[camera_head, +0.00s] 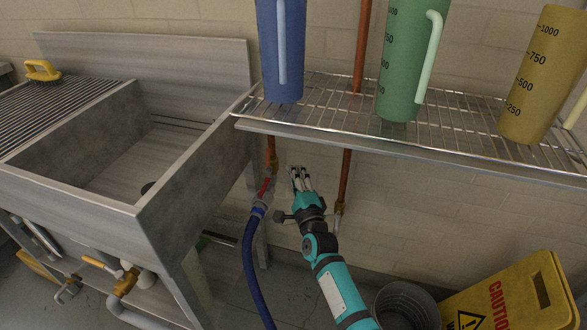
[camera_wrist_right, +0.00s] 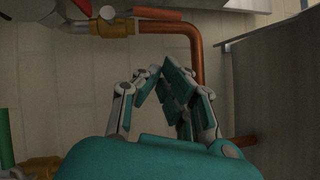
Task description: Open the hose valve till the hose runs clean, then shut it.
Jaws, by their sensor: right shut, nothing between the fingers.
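The hose valve (camera_head: 272,166) is a brass fitting on a copper pipe below the rack, beside the sink's right end. Its red handle (camera_head: 265,186) slants down along it toward the blue hose (camera_head: 249,258). The hose runs down out of the picture, so its outlet and any water are hidden. My right gripper (camera_head: 300,180) is shut and empty, a little to the right of the valve and apart from it. In the right wrist view the brass valve body (camera_wrist_right: 112,27) and red handle (camera_wrist_right: 158,14) lie beyond my shut fingers (camera_wrist_right: 160,75). My left gripper is not in view.
A wire rack (camera_head: 330,92) carrying blue, green and yellow jugs overhangs the valve. The steel sink (camera_head: 165,175) stands left. A second copper pipe (camera_head: 345,175) is right of my gripper. A bin (camera_head: 405,303) and a yellow caution sign (camera_head: 510,295) stand lower right.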

